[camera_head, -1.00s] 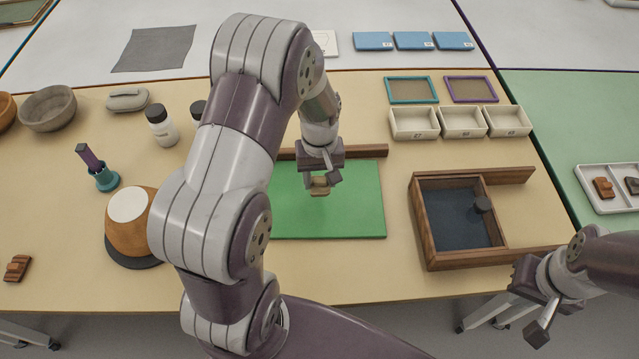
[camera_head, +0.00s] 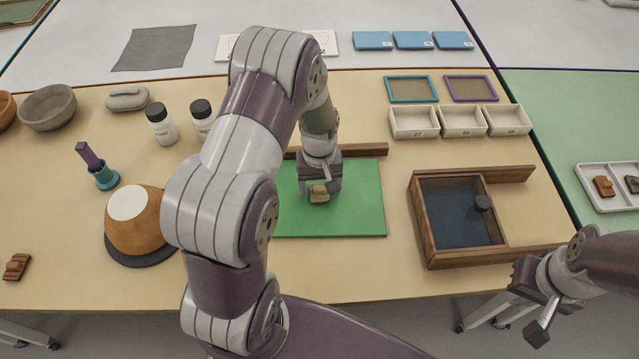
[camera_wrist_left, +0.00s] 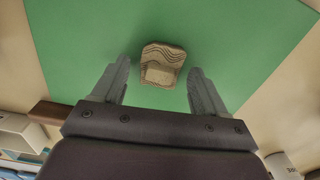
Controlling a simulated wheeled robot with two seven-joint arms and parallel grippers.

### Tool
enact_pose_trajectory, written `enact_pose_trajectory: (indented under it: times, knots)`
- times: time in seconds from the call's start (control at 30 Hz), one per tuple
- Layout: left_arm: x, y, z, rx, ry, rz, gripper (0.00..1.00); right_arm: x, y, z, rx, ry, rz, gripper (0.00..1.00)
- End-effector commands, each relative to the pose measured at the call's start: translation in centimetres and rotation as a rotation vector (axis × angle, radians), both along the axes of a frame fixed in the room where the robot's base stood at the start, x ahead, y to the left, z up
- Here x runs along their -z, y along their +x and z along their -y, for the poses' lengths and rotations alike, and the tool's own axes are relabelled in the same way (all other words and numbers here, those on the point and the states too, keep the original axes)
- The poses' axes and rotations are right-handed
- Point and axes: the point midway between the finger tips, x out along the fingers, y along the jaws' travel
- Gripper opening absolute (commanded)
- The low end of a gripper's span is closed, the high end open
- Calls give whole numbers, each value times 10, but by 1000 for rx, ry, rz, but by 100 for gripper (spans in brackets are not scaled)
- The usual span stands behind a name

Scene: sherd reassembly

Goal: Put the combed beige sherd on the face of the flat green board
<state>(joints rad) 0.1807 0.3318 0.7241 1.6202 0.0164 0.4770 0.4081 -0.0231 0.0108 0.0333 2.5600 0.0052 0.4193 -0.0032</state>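The combed beige sherd (camera_head: 319,195) lies on the face of the flat green board (camera_head: 358,212). In the left wrist view the sherd (camera_wrist_left: 161,65) shows wavy combed lines and a raised block on its upper side, with green board (camera_wrist_left: 230,40) around it. My left gripper (camera_head: 320,188) is low over the board at the sherd. Its fingers (camera_wrist_left: 160,80) are apart, with a gap on each side of the sherd, and do not grip it. My right gripper (camera_head: 534,306) is empty, its fingers apart, in front of the table's edge at the lower right.
A wooden bar (camera_head: 368,151) runs along the board's back edge. A wooden box with a dark bed (camera_head: 455,222) stands to the right. A brown pot on a dark disc (camera_head: 136,222) stands to the left. Open cream trays (camera_head: 462,121) and bottles (camera_head: 162,127) stand farther back.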

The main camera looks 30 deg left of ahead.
Motion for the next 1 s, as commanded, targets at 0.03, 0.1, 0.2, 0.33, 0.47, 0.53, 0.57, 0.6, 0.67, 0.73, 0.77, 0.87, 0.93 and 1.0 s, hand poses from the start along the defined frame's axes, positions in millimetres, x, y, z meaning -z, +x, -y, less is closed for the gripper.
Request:
enact_pose_trajectory:
  times: [0.03, 0.1, 0.2, 0.33, 0.47, 0.53, 0.57, 0.6, 0.67, 0.73, 0.77, 0.87, 0.93, 1.0]
  knots:
    - [0, 0, 0, 0, 0, 0, 73, 0, 0, 0, 0, 0, 0, 0]
    - [-2, 0, 0, 0, 0, 0, 73, -1, 0, 0, 0, 0, 0, 0]
    - [-13, 1, 0, 0, 0, 2, 73, -3, 0, 0, 0, 0, 0, 0]
    - [-45, 2, -1, 0, 2, 6, 73, -6, 0, 0, 0, 0, 0, 0]
    - [-81, 2, -1, 0, 1, 4, 73, -8, 0, 0, 0, 0, 0, 0]
    - [-97, 2, -1, 0, 1, 4, 73, -9, 0, 0, 0, 0, 0, 0]
    - [-102, 1, -1, 0, 0, 2, 73, -9, 0, 0, 0, 0, 0, 0]
    - [-109, 2, -1, 0, 1, 3, 73, -9, 0, 0, 0, 0, 0, 0]
    - [-117, 2, -1, 0, 0, 2, 73, -9, 0, 0, 0, 0, 0, 0]
    - [-123, -1, 1, 13, 1, 3, 73, -10, 0, 0, 0, 0, 0, 0]
    - [-126, -4, 4, 34, 1, 6, 73, -10, 0, 0, 0, 0, 0, 0]
    - [-135, -29, 26, 191, 9, 38, 73, -10, 0, 0, 0, 0, 0, 0]
    - [-140, -54, 43, 334, 17, 69, 73, -9, 0, 0, 0, 0, 0, 0]
    - [-142, -79, 56, 458, 26, 97, 73, -9, 0, 0, 0, 0, 0, 0]
